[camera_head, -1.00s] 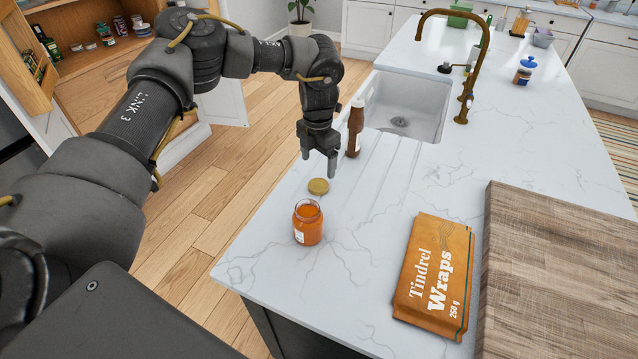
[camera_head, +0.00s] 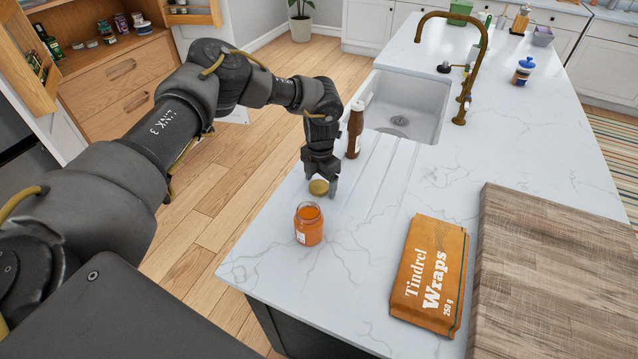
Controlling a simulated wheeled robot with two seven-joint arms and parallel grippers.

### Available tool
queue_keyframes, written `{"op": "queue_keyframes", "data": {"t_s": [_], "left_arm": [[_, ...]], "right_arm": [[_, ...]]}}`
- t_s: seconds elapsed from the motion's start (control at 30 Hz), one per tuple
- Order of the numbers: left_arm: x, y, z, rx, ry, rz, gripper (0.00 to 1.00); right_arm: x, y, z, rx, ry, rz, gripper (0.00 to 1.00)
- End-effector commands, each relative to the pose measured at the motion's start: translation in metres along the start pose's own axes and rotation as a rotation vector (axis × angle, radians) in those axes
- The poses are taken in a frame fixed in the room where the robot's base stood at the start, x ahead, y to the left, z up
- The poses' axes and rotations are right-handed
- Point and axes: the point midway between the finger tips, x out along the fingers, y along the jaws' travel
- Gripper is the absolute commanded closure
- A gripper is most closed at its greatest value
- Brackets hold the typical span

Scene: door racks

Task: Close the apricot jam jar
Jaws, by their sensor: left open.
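The apricot jam jar (camera_head: 308,226) stands upright and open on the white marble counter, with orange jam inside and no lid on its mouth. Its gold lid (camera_head: 318,188) lies on the counter just behind the jar. My left gripper (camera_head: 321,187) is open and low over the lid, pointing down, with a finger on either side of it. I cannot tell whether the fingers touch the lid. My right gripper is not in view.
A brown bottle (camera_head: 355,130) stands close behind the left gripper, near the sink (camera_head: 405,105). An orange wraps packet (camera_head: 433,272) and a wooden board (camera_head: 555,275) lie to the right. The counter between jar and packet is clear.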

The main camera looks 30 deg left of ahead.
Motion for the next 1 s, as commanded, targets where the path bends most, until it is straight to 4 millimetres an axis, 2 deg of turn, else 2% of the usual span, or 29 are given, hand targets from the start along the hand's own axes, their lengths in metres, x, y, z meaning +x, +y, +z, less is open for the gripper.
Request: {"op": "queue_keyframes", "data": {"t_s": [0.33, 0.7, 1.0], "left_arm": [[0.001, 0.0003, 0.0003, 0.0, -0.001, 0.0, 0.2], [0.0007, 0.0004, 0.0002, -0.001, -0.001, 0.001, 0.67], [0.0, 0.0005, 0.0004, -0.001, -0.001, 0.0, 0.68]], "right_arm": [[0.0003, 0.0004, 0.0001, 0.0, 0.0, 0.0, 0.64], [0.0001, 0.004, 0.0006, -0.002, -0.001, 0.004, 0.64], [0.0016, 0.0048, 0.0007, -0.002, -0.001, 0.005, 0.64]]}}
